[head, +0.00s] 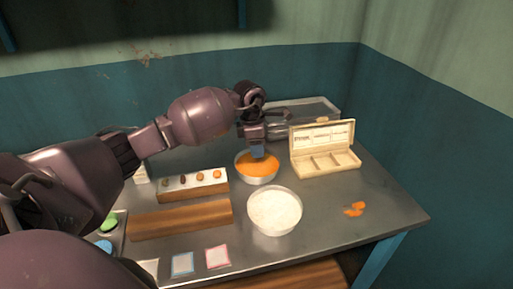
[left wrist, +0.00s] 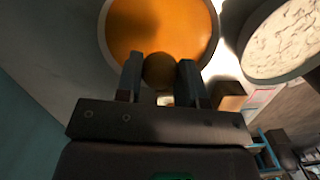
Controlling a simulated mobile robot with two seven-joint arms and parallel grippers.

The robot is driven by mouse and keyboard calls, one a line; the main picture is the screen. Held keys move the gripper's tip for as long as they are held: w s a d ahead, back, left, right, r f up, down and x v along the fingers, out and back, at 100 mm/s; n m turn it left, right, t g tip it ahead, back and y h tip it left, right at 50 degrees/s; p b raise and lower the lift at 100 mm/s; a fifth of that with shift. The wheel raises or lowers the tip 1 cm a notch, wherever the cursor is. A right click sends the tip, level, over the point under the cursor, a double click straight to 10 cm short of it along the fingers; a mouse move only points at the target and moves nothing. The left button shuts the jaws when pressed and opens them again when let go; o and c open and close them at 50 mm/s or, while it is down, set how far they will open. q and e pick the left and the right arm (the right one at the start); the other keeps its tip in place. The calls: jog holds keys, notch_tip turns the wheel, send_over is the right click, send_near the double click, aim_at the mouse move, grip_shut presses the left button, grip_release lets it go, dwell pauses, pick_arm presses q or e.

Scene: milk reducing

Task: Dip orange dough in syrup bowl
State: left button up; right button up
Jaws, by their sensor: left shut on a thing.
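The syrup bowl (head: 257,167) is a pale round bowl of orange liquid near the middle of the table. It also shows in the left wrist view (left wrist: 160,25), beyond the fingers. My left gripper (head: 258,152) points down right over this bowl. In the left wrist view its two fingers are shut on a round brownish-orange dough ball (left wrist: 159,72), seen against the bowl's near rim. In the head view the ball is hidden behind the gripper, and I cannot tell whether it touches the syrup. My right gripper is not in view.
A bowl of white contents (head: 274,211) stands in front of the syrup bowl. An open partitioned box (head: 326,163) is to the right, a clear container (head: 318,107) behind. A wooden tray (head: 194,194) with several small balls is left. Orange pieces (head: 355,209) lie at right.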

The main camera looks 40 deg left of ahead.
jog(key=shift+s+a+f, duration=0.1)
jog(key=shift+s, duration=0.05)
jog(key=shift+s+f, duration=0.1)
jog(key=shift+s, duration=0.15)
pick_arm(q)
jog(key=shift+r+p, duration=0.35)
jog(key=shift+r, duration=0.5)
jog(key=shift+r+p, duration=0.5)
jog(key=shift+r, duration=0.7)
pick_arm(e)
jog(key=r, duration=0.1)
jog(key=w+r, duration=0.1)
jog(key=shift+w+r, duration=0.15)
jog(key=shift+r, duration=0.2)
pick_arm(q)
jog(key=shift+f, duration=0.1)
